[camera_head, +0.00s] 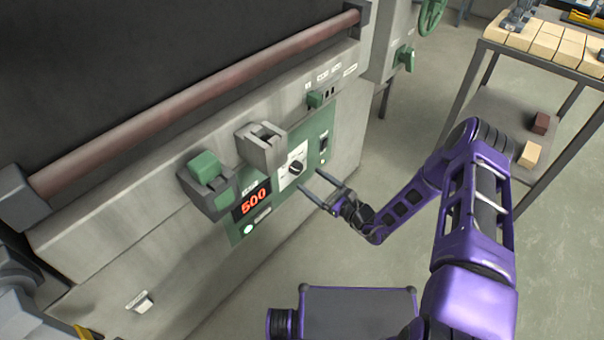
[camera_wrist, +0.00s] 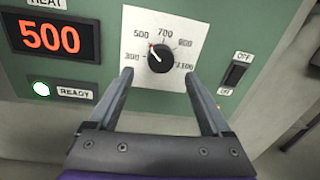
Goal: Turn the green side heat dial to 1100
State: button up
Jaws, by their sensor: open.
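The heat dial (camera_head: 296,167) is a round black knob on a white scale plate, set in the green panel (camera_head: 321,136) on the furnace side. In the wrist view the dial (camera_wrist: 160,58) has marks from 300 to 1100, and its pointer is toward 500. The red display (camera_wrist: 50,38) reads 500; it also shows in the head view (camera_head: 252,202). My gripper (camera_head: 313,184) is open and empty, just in front of the panel. In the wrist view its two fingers (camera_wrist: 164,76) lie to either side below the dial, apart from it.
A lit green READY lamp (camera_wrist: 41,88) is below the display. An on/off switch (camera_wrist: 236,74) is right of the dial. A grey latch bracket (camera_head: 262,150) and a green-topped block (camera_head: 207,170) jut out close by. A shelf table (camera_head: 548,75) with bricks stands at right.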

aim_at(299, 171)
jog(key=x, duration=0.5)
jog(key=shift+a, duration=0.1)
grip_shut()
dwell(0.3)
